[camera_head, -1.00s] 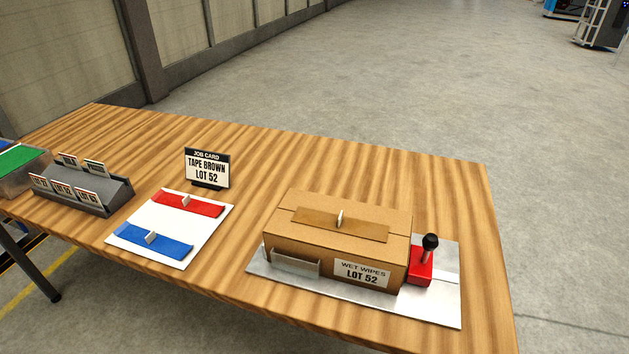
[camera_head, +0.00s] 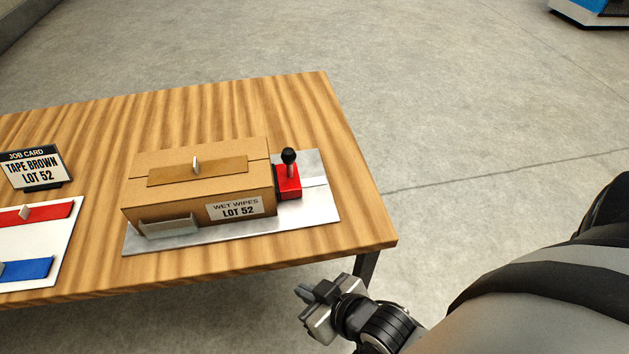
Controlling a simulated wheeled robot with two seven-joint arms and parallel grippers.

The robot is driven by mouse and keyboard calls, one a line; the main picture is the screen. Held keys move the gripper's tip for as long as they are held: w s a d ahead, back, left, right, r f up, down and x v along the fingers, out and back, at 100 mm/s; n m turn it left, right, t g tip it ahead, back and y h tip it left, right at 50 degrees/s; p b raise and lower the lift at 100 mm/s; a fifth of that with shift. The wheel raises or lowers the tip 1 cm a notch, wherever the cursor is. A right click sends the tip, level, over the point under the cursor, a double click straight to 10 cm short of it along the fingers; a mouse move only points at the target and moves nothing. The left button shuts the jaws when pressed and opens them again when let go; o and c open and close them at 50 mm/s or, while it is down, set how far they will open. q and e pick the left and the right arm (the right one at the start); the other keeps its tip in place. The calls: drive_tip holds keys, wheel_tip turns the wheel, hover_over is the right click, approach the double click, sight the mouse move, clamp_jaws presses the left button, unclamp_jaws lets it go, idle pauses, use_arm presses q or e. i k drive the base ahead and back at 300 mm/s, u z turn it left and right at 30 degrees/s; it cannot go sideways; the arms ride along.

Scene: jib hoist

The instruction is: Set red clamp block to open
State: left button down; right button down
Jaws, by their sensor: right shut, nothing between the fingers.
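The red clamp block (camera_head: 288,183) sits on the metal plate (camera_head: 322,203) at the right end of a cardboard box (camera_head: 190,190). A short rod with a black knob (camera_head: 289,156) stands upright on the block. The block touches or nearly touches the box's right side; I cannot tell which. My right gripper (camera_head: 306,294) is shut and empty, in front of the table's front edge, below and a little right of the clamp block. My left gripper is not in view.
The box has a brown tape strip on top and a "WET WIPES LOT 52" label. A job card (camera_head: 34,168) reading "TAPE BROWN LOT 52" and a white board (camera_head: 62,242) with red and blue strips are at left. The table (camera_head: 345,165) is bare right of the plate.

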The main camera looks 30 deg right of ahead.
sight(288, 183)
drive_tip(key=u, duration=0.4)
drive_tip(key=k, duration=0.2)
drive_tip(key=z, duration=1.15)
drive_tip(key=i, duration=0.35)
drive_tip(key=u, duration=0.05)
drive_tip(key=k, duration=0.5)
drive_tip(key=z, duration=1.6)
drive_tip(key=k, duration=0.8)
drive_tip(key=u, duration=1.55)
drive_tip(key=i, duration=1)
